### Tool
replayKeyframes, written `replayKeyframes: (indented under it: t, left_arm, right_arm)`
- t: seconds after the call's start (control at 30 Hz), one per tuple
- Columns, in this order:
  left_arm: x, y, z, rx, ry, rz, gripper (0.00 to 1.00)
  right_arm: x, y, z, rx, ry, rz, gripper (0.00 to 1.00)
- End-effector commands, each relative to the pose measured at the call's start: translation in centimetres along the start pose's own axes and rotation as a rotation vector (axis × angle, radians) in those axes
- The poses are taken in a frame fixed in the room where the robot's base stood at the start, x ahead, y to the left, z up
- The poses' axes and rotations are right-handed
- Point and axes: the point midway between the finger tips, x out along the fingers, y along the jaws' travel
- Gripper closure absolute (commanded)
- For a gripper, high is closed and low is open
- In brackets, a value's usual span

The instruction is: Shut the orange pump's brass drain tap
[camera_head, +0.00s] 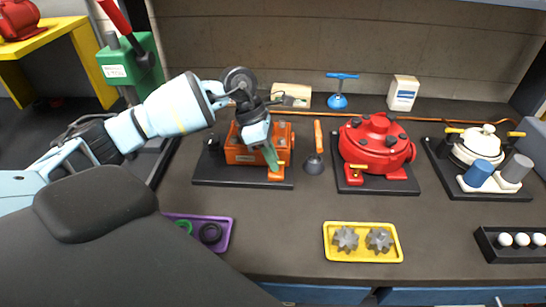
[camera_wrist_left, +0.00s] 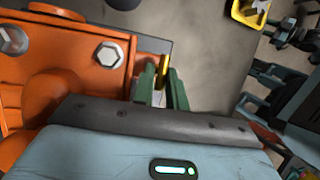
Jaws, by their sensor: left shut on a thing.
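The orange pump (camera_head: 240,154) sits on a black base plate (camera_head: 215,178) at the left of the bench. My left gripper (camera_head: 273,160) reaches down over the pump's front right and hides part of it. In the left wrist view the orange pump (camera_wrist_left: 80,72) with its large bolts fills the left side. The brass drain tap (camera_wrist_left: 165,67) shows there as a narrow yellow strip between the green fingers of my left gripper (camera_wrist_left: 162,88), which are shut on it. How far the tap is turned is unclear.
The red pump (camera_head: 376,138) and white pump (camera_head: 479,146) stand further right. A yellow tray (camera_head: 362,256) with gears and a purple tray (camera_head: 226,233) with rings lie in front.

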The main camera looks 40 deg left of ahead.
Motion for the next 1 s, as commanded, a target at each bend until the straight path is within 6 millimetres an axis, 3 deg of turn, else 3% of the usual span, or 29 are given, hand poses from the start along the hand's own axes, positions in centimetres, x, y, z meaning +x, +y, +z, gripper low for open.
replayKeyframes:
  t: [0.1,0.13,0.2,0.57,1.0]
  left_arm:
    - [0.0,-0.1,0.1,0.001,-0.001,-0.001,1.0]
    - [0.0,-0.1,0.1,0.001,-0.001,-0.001,0.85]
    - [0.0,-0.1,0.1,0.001,-0.001,0.0,0.77]
    - [-0.6,0.0,0.0,-0.002,0.0,0.002,0.77]
    - [-6.7,0.0,0.1,-0.001,-0.001,0.001,0.77]
  right_arm:
    - [0.0,0.0,-0.2,-0.002,0.003,0.0,0.64]
    - [0.0,0.1,-0.2,-0.002,0.004,0.0,0.64]
    - [0.0,0.1,-0.2,-0.004,0.003,0.0,0.64]
    - [0.0,0.3,0.0,-0.014,-0.001,0.0,0.64]
    - [0.2,0.2,1.0,-0.01,-0.018,-0.002,0.64]
